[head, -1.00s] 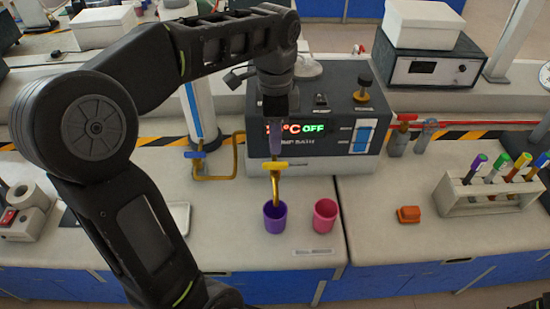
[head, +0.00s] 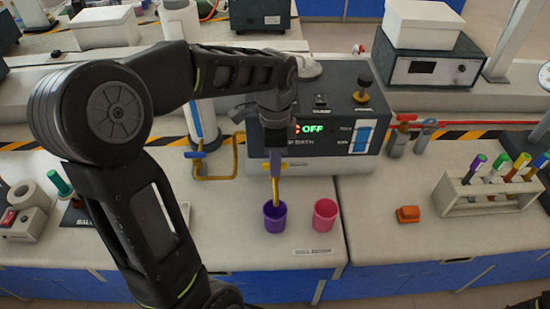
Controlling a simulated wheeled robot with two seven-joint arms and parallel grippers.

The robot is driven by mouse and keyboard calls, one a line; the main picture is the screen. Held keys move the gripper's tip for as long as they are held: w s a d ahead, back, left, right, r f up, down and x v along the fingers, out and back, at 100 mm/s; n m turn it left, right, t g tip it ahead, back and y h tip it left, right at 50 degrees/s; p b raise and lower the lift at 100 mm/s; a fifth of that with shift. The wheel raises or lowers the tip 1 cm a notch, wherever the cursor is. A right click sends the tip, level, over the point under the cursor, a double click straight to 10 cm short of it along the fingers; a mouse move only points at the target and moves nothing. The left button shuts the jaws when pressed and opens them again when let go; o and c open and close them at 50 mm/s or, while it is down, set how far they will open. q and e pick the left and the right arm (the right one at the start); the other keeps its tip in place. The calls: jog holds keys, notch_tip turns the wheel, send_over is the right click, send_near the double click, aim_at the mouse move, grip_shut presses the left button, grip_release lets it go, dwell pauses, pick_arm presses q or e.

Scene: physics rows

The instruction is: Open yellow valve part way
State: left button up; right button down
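The yellow valve (head: 286,167) stands in front of the bath unit, its handle running left to right in the picture. Its yellow spout (head: 275,195) points down over the purple cup (head: 274,217). My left gripper (head: 275,164) reaches down from above, and its fingers overlap the middle of the handle, hiding that part. The fingers show edge-on, so I cannot tell whether they are shut on the handle. My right gripper is out of view.
A pink cup (head: 325,214) stands right of the purple one. The bath unit (head: 340,125) is close behind the valve. A blue-handled yellow pipe (head: 216,177) is to the left. An orange block (head: 407,214) and a tube rack (head: 490,193) are at right.

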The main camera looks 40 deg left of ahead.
pick_arm(q)
grip_shut()
dwell(0.3)
jog(key=shift+n, duration=0.4)
jog(key=n, duration=0.4)
jog(key=shift+b, duration=0.35)
jog(key=n, duration=0.4)
dwell(0.4)
jog(key=shift+o, duration=0.2)
grip_release()
jog(key=shift+r, duration=0.15)
